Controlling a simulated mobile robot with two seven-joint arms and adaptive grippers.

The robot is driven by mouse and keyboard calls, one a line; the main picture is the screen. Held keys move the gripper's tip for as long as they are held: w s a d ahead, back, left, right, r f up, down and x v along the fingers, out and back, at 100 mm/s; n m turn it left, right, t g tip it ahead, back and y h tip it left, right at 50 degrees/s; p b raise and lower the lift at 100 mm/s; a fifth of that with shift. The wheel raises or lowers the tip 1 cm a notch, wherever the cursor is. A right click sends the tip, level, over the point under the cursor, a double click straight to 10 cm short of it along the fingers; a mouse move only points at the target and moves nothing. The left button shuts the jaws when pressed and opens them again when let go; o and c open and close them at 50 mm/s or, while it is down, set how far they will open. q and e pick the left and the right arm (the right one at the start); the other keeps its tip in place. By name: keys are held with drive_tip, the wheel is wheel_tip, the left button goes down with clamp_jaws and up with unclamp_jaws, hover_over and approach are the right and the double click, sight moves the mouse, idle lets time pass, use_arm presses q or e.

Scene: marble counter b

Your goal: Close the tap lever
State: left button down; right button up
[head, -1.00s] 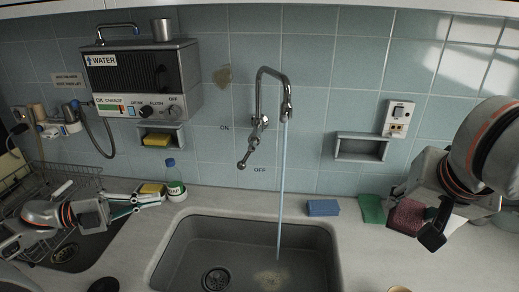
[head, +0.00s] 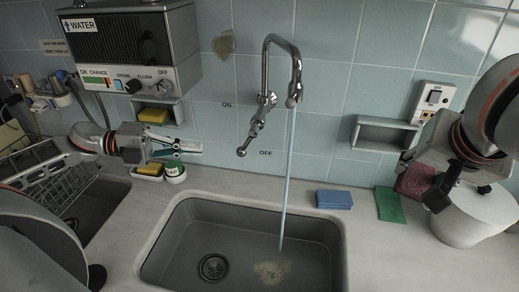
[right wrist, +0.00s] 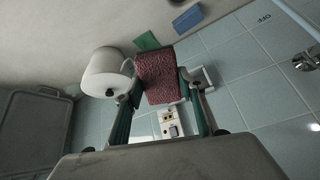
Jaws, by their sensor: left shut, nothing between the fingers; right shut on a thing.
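The chrome tap (head: 268,60) stands at the wall, and a stream of water (head: 287,175) runs from its spout into the sink. Its lever (head: 252,133) slants down and left, with its round end between the ON and OFF labels, nearer OFF. My right gripper (right wrist: 160,75) is shut on a dark red patterned block (right wrist: 159,80), which also shows in the head view (head: 414,181), far right of the tap.
The grey sink (head: 200,245) lies below the tap. A blue sponge (head: 334,199), a green cloth (head: 389,204) and a white pot (head: 470,217) are on the counter at right. A dish rack (head: 65,190) and a water heater (head: 130,50) are at left.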

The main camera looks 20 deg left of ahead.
sight(248, 140)
drive_tip(key=shift+f+b, duration=0.55)
drive_tip(key=shift+f, duration=0.15)
use_arm(q)
drive_tip(key=x, duration=0.7)
drive_tip(key=shift+w+d, duration=0.2)
drive_tip(key=shift+d, duration=0.15)
drive_tip(key=shift+f, duration=0.15)
use_arm(e)
drive_tip(key=shift+f, duration=0.1)
use_arm(q)
drive_tip(key=shift+d+f+h+b, duration=0.2)
drive_tip(key=shift+f+h+b, duration=0.1)
drive_tip(key=shift+b, duration=0.3)
use_arm(e)
drive_tip(key=shift+f, duration=0.6)
use_arm(q)
drive_tip(key=shift+f, duration=0.1)
use_arm(e)
drive_tip(key=shift+f, duration=0.25)
